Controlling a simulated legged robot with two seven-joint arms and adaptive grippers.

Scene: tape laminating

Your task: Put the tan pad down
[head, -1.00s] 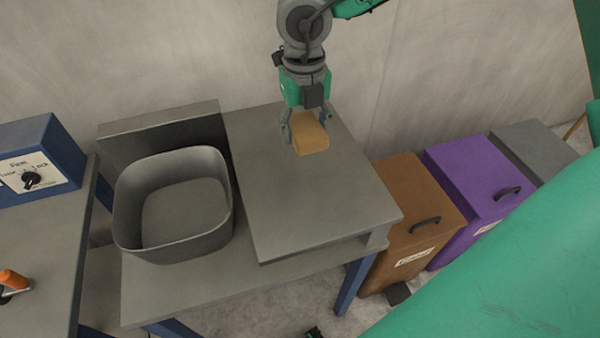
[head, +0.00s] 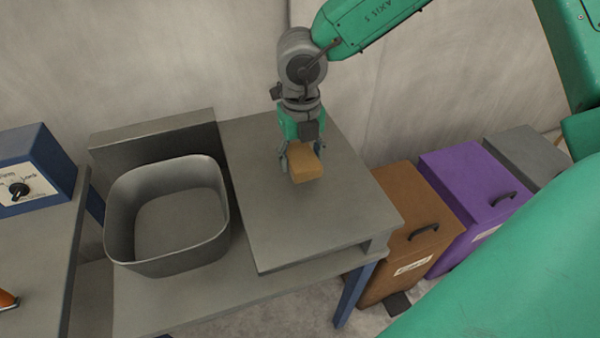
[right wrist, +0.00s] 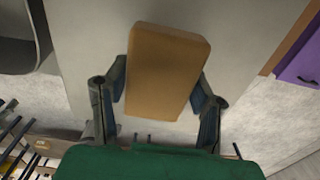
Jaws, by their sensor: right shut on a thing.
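The tan pad (head: 306,163) is a small block with rounded edges. It is over the raised grey platform (head: 300,220) in the head view, toward its back. My right gripper (head: 301,170) is shut on the pad, with a finger on each side. In the right wrist view the pad (right wrist: 165,70) sticks out beyond the fingers, slightly tilted, with the grey surface behind it. I cannot tell whether its underside touches the platform. My left gripper is not in view.
A grey open bin (head: 168,215) stands left of the platform and looks empty. A brown box (head: 405,225) and a purple box (head: 470,195) with handles stand to the right. A blue control box with a dial (head: 35,170) is at far left. The platform's front is clear.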

